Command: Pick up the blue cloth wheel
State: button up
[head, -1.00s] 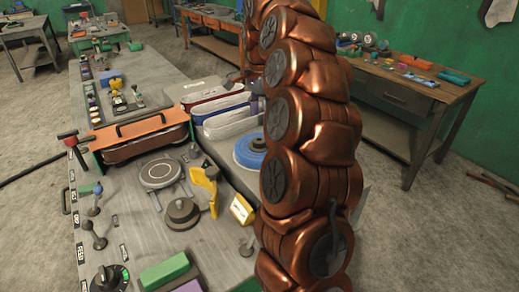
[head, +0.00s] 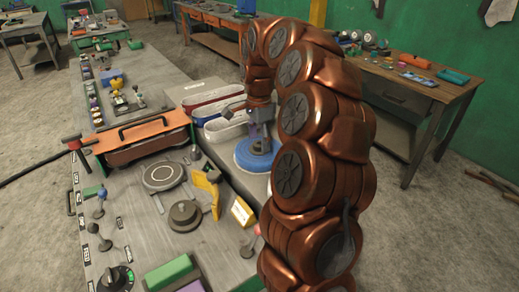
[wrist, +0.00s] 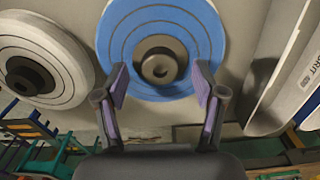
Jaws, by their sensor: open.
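The blue cloth wheel (head: 245,160) lies flat on a grey surface beside the bench in the head view, partly covered by my gripper (head: 263,138). In the wrist view the blue wheel (wrist: 205,40) fills the upper middle, with stitched rings and a dark round hub (wrist: 160,66) at its centre. My gripper (wrist: 161,82) is open, with one purple-padded finger on each side of the hub and over the wheel's lower part. Nothing is between the fingers except the hub in line with them. Whether the fingers touch the wheel cannot be told.
A white cloth wheel (wrist: 75,68) lies close to the left in the wrist view. A pale bin (wrist: 270,100) is to the right. In the head view, long bins (head: 222,128) stand behind the wheel, and a yellow-white block (head: 242,211) is nearer on the bench.

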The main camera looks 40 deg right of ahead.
jog(key=shift+f, duration=0.45)
grip_shut()
dwell(0.3)
